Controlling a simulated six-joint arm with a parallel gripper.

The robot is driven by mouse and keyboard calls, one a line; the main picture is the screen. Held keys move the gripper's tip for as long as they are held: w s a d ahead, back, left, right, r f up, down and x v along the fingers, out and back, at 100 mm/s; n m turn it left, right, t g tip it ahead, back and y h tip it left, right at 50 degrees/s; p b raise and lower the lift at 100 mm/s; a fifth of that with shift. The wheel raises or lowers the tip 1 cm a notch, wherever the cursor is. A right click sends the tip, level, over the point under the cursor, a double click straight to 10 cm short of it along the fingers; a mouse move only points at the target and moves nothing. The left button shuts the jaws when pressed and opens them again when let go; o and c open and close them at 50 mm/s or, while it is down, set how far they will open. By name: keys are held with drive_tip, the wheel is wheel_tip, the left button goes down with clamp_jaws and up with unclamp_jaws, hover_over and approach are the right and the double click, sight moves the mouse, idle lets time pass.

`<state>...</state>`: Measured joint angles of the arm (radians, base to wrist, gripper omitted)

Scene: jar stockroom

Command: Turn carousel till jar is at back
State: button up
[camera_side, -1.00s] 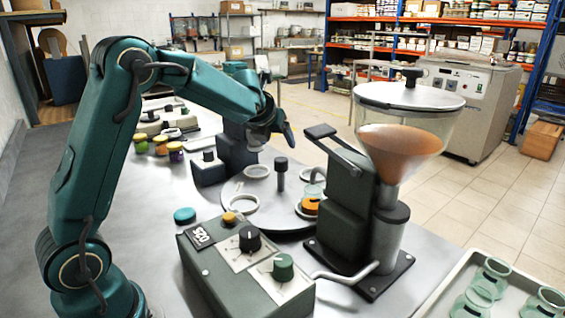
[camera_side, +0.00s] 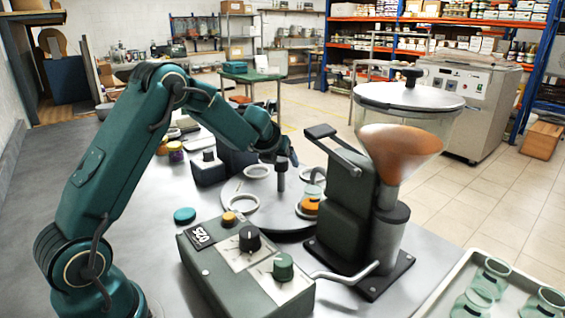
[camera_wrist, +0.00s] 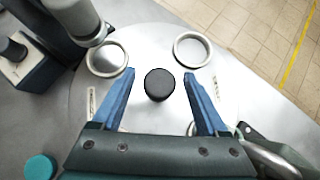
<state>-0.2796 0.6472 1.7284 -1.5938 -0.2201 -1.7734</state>
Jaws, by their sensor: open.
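The carousel (camera_side: 278,217) is a round pale disc with white ring seats and a dark upright knob (camera_side: 281,180) at its centre. A jar (camera_side: 311,203) with orange contents sits in a seat on the right side of the disc, beside the filling machine. My gripper (camera_side: 287,156) is above the centre knob in the side view, its fingers partly hidden. In the wrist view my gripper (camera_wrist: 158,75) is open, with one blue finger on each side of the round black knob top (camera_wrist: 159,85). Its fingers look apart from the knob. The jar is not clearly visible there.
A filling machine with a glass hopper (camera_side: 405,130) stands close to the carousel's right. A control box (camera_side: 245,262) is in front, with a teal lid (camera_side: 185,215) to its left. A dark device (camera_side: 208,169) stands behind left. A tray (camera_side: 440,290) is at front right.

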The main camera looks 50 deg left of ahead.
drive_tip(key=shift+w+a+f, duration=0.1)
drive_tip(key=shift+f, duration=0.1)
clamp_jaws()
idle(1.4)
